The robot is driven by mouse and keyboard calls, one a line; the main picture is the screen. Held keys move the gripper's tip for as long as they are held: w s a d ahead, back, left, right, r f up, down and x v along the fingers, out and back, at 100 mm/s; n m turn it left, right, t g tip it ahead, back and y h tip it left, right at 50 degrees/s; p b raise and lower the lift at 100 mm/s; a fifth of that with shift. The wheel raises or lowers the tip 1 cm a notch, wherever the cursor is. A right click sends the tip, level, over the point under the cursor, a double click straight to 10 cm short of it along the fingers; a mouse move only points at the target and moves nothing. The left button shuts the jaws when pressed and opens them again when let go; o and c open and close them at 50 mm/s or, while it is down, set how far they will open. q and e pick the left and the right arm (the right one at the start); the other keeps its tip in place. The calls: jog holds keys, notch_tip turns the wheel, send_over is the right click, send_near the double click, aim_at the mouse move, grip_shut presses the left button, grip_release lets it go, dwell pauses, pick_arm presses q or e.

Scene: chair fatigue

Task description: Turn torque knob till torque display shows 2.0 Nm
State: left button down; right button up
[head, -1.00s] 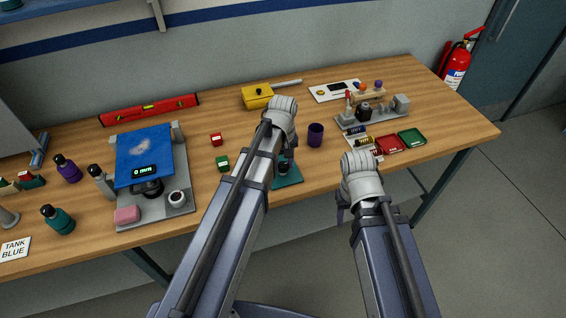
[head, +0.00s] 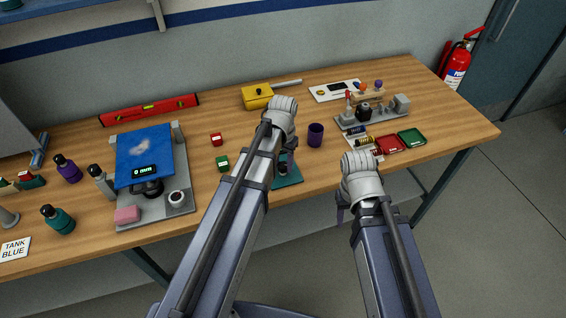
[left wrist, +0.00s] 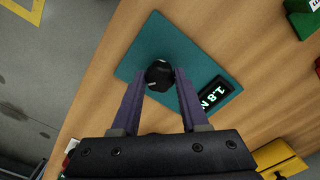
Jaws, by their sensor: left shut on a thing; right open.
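The torque knob (left wrist: 159,75) is black and round with a pale mark, on a teal plate (left wrist: 150,44). The plate also shows in the head view (head: 291,180), partly behind my left arm. The torque display (left wrist: 213,94) is dark with green characters. It appears tilted and seems to read 1.8 N, its end hidden by a finger. My left gripper (left wrist: 160,80) is shut on the knob, one purple finger on each side. In the head view my left gripper (head: 284,160) is mostly hidden by its arm. My right gripper (head: 343,207) is open and empty by the table's front edge.
A purple cup (head: 315,136) stands right of the plate. Red (head: 216,139) and green (head: 222,163) blocks lie left of it. A yellow box (head: 257,96) is behind. A grey fixture (head: 372,114) and coloured trays (head: 391,144) stand to the right.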

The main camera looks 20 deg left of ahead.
aim_at(283, 165)
pick_arm(q)
jog(key=shift+m, duration=0.4)
jog(key=shift+c, duration=2.1)
grip_release()
jog(key=shift+r, duration=0.1)
notch_tip(283, 165, up, 8)
jog(key=p, duration=0.8)
jog(key=shift+f, duration=0.2)
jog(key=s+d+f+y+b, duration=0.1)
jog(key=s+d+f+b, duration=0.3)
jog(key=s+d, duration=0.6)
jog(key=s, duration=0.4)
jog(key=shift+s+d, duration=0.3)
